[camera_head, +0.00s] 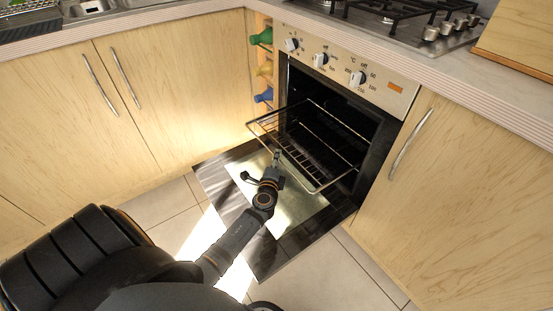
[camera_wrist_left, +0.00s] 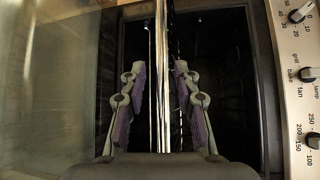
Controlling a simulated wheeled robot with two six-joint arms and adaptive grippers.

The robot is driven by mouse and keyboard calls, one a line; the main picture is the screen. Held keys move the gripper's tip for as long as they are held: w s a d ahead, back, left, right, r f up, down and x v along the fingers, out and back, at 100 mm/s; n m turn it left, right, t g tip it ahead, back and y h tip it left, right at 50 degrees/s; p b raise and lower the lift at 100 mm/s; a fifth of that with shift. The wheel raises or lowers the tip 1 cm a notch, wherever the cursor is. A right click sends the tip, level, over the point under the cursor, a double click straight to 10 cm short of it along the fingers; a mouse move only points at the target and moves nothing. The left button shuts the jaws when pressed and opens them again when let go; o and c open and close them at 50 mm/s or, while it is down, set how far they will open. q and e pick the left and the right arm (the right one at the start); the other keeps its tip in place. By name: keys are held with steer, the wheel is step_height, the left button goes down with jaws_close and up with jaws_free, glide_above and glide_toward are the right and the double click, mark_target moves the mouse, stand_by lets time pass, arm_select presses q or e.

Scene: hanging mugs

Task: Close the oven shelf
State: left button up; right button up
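The oven shelf (camera_head: 327,148), a wire rack, is pulled partly out of the oven (camera_head: 345,115) above the lowered oven door (camera_head: 230,180). My left gripper (camera_head: 263,168) is over the door, by the front part of the shelf. In the left wrist view my left gripper (camera_wrist_left: 160,70) has its two fingers apart, and the shelf (camera_wrist_left: 161,115) appears edge-on as bright bars between them. I cannot tell whether the fingers touch the bars. My right gripper is not in view.
Wooden cabinets (camera_head: 160,80) stand left of the oven, with another cabinet door (camera_head: 455,190) at right. Knobs (camera_head: 320,60) line the panel above the opening. Several coloured bottles (camera_head: 262,37) lie in a narrow rack beside the oven. Tiled floor (camera_head: 335,275) is clear at right.

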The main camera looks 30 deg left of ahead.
arm_select(q)
steer(key=shift+w+a+f, duration=0.1)
steer(key=shift+w+a, duration=0.15)
steer(key=shift+w, duration=0.25)
steer(key=shift+c, duration=0.4)
jaws_close()
